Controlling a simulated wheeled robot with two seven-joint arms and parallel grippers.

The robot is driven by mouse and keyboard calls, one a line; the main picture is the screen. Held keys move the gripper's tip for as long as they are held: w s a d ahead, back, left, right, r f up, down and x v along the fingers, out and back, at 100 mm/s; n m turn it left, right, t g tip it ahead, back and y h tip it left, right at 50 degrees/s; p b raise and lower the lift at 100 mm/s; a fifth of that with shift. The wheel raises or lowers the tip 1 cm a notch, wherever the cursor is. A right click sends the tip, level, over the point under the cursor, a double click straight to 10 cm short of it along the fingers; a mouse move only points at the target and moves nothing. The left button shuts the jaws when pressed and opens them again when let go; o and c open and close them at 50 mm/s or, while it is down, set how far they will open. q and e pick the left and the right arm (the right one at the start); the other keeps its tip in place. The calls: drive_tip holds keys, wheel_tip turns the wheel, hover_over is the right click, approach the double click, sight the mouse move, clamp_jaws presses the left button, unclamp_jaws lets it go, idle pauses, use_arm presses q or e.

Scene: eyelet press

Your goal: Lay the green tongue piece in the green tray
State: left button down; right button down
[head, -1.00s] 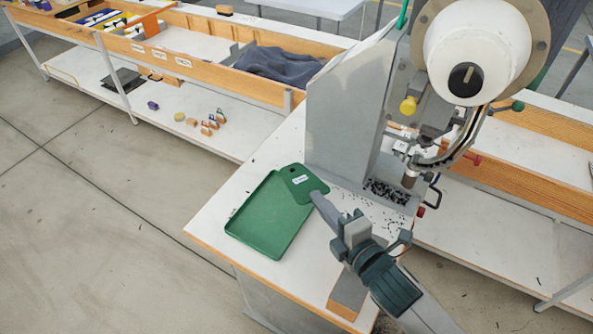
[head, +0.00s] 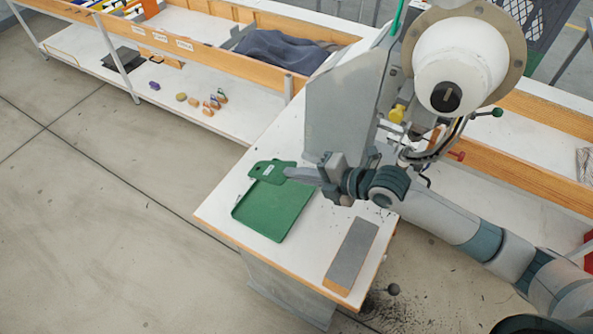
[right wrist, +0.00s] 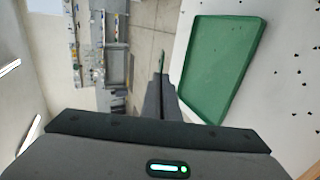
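The green tongue piece (head: 265,168) is a flat plate with a small white label. My right gripper (head: 293,174) is shut on its right end, and the piece appears over the far end of the green tray (head: 275,212). The tray lies flat on the white bench top and its visible floor looks empty. In the right wrist view the piece (right wrist: 162,57) shows edge-on as a thin green strip at the fingertips (right wrist: 161,80), to the left of the tray (right wrist: 222,60) and apart from it. Its exact height is hard to tell. My left gripper is out of view.
The large grey press (head: 345,100) stands right behind the gripper, with its white round head (head: 460,62) above. A grey wood-edged block (head: 352,252) lies on the bench front right. A low shelf (head: 190,85) with small objects is at the back left.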

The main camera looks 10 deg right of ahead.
drive_tip(key=shift+f, duration=0.15)
drive_tip(key=shift+f+b, duration=3.1)
drive_tip(key=shift+f, duration=1.15)
drive_tip(key=c, duration=2)
unclamp_jaws()
drive_tip(key=shift+d, duration=0.1)
drive_tip(key=shift+p+v, duration=0.6)
drive_tip(key=shift+v, duration=2.35)
drive_tip(key=shift+s, duration=0.1)
